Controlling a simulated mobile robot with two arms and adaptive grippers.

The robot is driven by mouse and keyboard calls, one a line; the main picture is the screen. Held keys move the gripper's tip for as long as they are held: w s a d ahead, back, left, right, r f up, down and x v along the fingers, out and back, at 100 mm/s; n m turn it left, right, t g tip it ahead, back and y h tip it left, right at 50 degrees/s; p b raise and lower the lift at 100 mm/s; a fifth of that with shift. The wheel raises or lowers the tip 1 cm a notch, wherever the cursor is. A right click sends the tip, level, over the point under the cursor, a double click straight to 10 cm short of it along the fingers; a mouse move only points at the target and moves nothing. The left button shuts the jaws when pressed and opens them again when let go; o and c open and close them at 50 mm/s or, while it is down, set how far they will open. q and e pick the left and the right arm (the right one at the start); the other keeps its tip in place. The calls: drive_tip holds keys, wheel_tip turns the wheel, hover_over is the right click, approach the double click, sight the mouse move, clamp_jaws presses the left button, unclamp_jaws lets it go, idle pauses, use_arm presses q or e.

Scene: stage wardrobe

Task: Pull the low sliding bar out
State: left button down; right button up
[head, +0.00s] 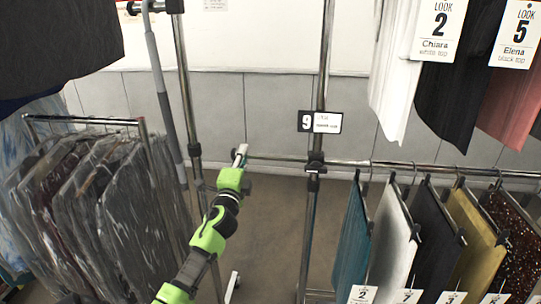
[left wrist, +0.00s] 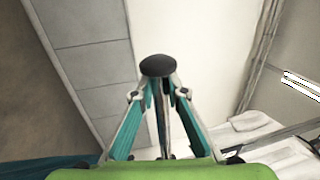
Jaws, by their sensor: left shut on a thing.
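The low sliding bar (head: 280,158) is a thin metal bar. It reaches left from a clamp on the upright post (head: 315,165), in line with the low rail holding clothes on the right. My left gripper (head: 240,155) is at the bar's left end, with the arm coming up from below. In the left wrist view my left gripper (left wrist: 158,70) has its teal fingers closed in on a dark round end knob (left wrist: 158,65), and most of the bar behind it is hidden. My right gripper is in neither view.
Several garments hang on the low rail (head: 430,168) at right, with others above. A rack of plastic-covered clothes (head: 85,205) stands at left. A metal upright (head: 190,110) stands just left of my gripper. The floor (head: 265,230) between is mostly clear.

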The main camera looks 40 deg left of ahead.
use_arm(q)
drive_tip(key=s+a, duration=0.3)
drive_tip(key=a, duration=0.3)
drive_tip(key=shift+s, duration=0.4)
drive_tip(key=shift+a+r, duration=0.1)
drive_tip(key=c, duration=2)
unclamp_jaws()
drive_tip(key=shift+c, duration=0.2)
drive_tip(key=shift+o, duration=0.3)
drive_tip(key=shift+s+a, duration=0.1)
drive_tip(key=shift+a, duration=0.05)
drive_tip(key=v, duration=1.2)
